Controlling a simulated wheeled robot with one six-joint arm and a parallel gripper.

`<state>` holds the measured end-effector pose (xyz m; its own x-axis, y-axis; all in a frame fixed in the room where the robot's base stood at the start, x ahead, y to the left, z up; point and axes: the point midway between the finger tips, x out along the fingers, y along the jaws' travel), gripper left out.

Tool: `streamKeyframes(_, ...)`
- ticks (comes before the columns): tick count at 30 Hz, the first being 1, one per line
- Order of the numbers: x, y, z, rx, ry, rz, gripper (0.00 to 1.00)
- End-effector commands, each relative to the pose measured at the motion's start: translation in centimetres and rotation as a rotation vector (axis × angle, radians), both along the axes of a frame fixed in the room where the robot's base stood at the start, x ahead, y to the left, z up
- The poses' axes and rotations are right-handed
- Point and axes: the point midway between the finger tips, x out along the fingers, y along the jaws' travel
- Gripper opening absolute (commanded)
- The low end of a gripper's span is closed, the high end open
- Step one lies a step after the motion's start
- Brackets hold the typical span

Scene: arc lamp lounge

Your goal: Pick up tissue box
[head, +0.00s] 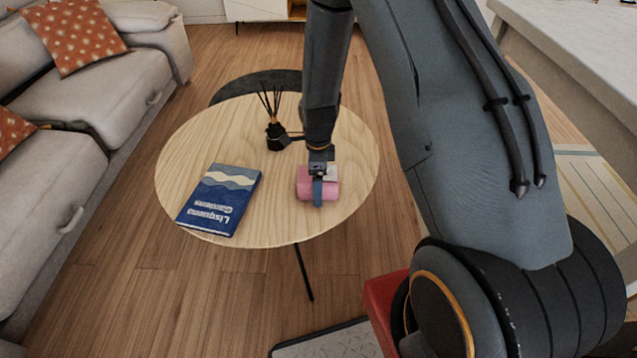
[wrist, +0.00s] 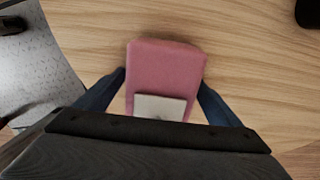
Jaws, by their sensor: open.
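The pink tissue box (head: 305,183) stands on the round wooden table (head: 270,223), toward its right side. In the wrist view the tissue box (wrist: 165,72) lies between the two blue fingers of my gripper (wrist: 160,88), one finger on each side. A pale tissue or flap shows on the box (wrist: 160,107), partly hidden by my wrist. In the head view my gripper (head: 318,188) is over the box from above and covers part of it. The jaws are open around the box; contact on either side cannot be made out.
A blue book (head: 220,200) lies at the table's left. A black reed diffuser (head: 277,136) stands behind the box, close to my arm. A grey sofa (head: 105,85) with orange cushions (head: 80,32) is at the left. The table's front middle is clear.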

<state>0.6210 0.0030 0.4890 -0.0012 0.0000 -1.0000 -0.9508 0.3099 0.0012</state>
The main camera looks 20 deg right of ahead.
Motion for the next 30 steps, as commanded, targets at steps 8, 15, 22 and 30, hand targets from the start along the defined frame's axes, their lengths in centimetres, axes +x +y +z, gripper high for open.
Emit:
streamKeyframes(8,0.0,0.0,0.1,0.000,-0.001,0.001,0.68)
streamKeyframes(15,0.1,0.0,0.1,0.000,-0.001,0.001,0.34)
streamKeyframes(22,0.1,0.0,0.5,0.000,-0.002,0.001,0.34)
streamKeyframes(30,0.2,0.0,4.9,0.000,-0.006,0.001,0.34)
